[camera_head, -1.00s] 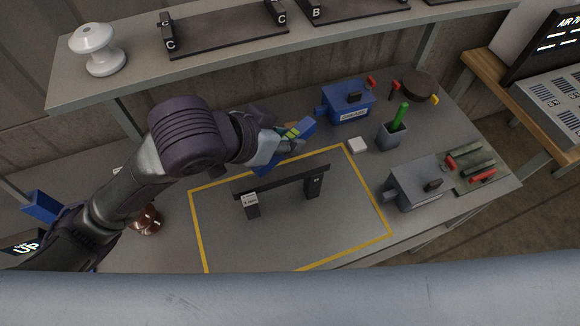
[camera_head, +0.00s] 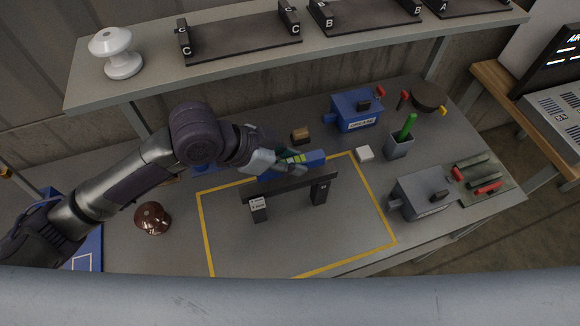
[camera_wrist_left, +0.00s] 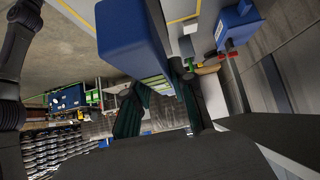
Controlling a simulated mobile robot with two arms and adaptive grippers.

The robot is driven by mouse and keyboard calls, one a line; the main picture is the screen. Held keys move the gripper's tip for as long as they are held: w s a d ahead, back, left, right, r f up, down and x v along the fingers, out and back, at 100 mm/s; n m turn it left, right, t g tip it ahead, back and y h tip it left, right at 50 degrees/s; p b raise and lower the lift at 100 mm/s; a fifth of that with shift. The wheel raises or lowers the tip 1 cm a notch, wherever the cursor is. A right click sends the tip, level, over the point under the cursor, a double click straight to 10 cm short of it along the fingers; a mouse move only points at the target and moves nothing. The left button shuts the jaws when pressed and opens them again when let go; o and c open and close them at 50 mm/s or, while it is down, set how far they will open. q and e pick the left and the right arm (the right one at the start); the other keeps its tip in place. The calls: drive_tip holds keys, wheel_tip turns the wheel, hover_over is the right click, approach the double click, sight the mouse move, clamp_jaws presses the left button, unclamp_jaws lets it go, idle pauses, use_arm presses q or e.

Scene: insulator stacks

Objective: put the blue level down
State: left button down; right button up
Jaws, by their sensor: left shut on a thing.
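The blue level (camera_head: 312,158) has a yellow-green vial window and lies just behind the dark bar stand (camera_head: 292,183), close above or against its back edge; I cannot tell if they touch. My left gripper (camera_head: 287,164) is shut on the level near its left part. In the left wrist view the level (camera_wrist_left: 132,32) fills the upper middle, with the dark green fingers (camera_wrist_left: 152,98) around it. The stand rests on two short legs inside a yellow-outlined area (camera_head: 203,235) of the grey bench. My right gripper is not in view.
Behind are a small brown block (camera_head: 300,136), a blue vise-like box (camera_head: 356,109) and a white block (camera_head: 364,153). On the right stand a grey cup (camera_head: 399,147) and a grey box (camera_head: 422,193). A brown insulator (camera_head: 152,218) stands left. A shelf (camera_head: 160,75) overhangs the back.

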sight(290, 179)
use_arm(q)
drive_tip(key=f, duration=0.2)
drive_tip(key=f+p, duration=0.1)
drive_tip(key=shift+w+a+f, duration=0.1)
drive_tip(key=shift+a+f, duration=0.1)
drive_tip(key=shift+f, duration=0.45)
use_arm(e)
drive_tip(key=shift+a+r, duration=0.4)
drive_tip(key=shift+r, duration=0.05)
use_arm(q)
drive_tip(key=shift+f, duration=0.15)
drive_tip(key=c, duration=1)
unclamp_jaws()
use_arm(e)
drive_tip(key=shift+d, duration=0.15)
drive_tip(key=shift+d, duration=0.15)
